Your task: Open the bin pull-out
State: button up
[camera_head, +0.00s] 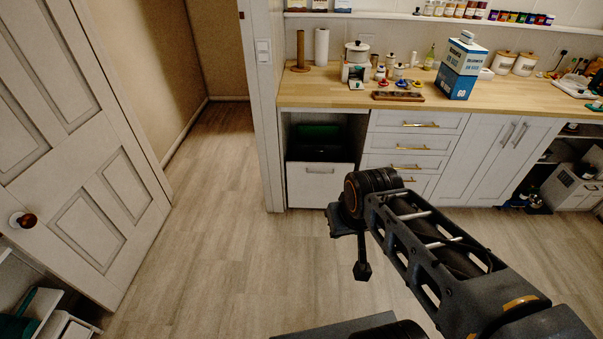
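The bin pull-out (320,188) is a white front with a small pale handle (320,171), low under the left end of the wooden counter. Dark bins (313,146), one with green at its top, show in the open space above that front. I cannot tell exactly how far the front stands out from the cabinet. My arm reaches in from the lower right. My gripper (362,268) hangs over the floor, in front of and to the right of the pull-out, apart from the handle. Its fingers are small and dark, seen from above; I cannot tell their opening.
White drawers (413,143) with brass handles and a double-door cabinet (498,155) stand right of the pull-out. The counter (310,88) holds jars, boxes and canisters. A white door (85,150) stands at the left. The floor (230,230) before the pull-out is clear.

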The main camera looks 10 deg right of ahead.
aim_at(310, 185)
jog(key=u, duration=0.6)
jog(key=i, duration=1.7)
jog(key=z, duration=0.9)
jog(key=i, duration=0.4)
jog(key=z, duration=0.35)
